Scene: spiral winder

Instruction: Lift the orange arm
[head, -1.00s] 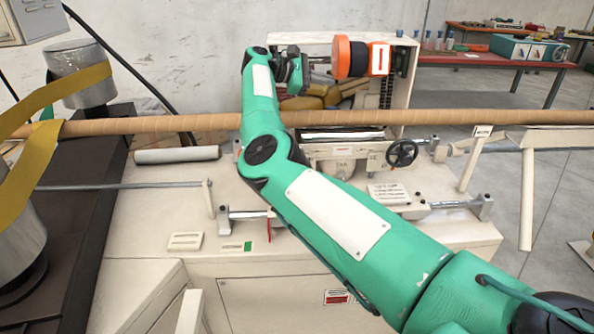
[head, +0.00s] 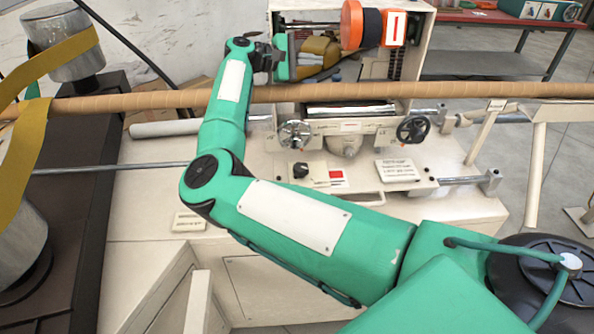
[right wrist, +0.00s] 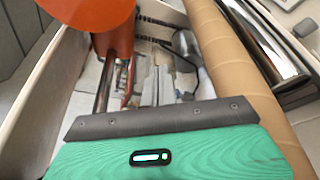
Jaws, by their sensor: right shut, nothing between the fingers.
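The orange arm is seen as an orange disc (head: 352,24) with a dark drum and an orange block (head: 394,28) beside it, at the top of the cream housing in the head view. In the right wrist view the orange part (right wrist: 85,12) fills the upper left, with an orange bracket below it. My right gripper (head: 287,58) is at the housing's left side, left of and below the orange disc, apart from it. It is shut and empty; its fingers are hard to make out. My left gripper is not in view.
A long brown paper tube (head: 430,92) crosses the machine in front of the housing (head: 418,60), close to my right gripper. Handwheels, including a black one (head: 413,129), sit below the tube. A red-topped table (head: 490,17) stands at the back right.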

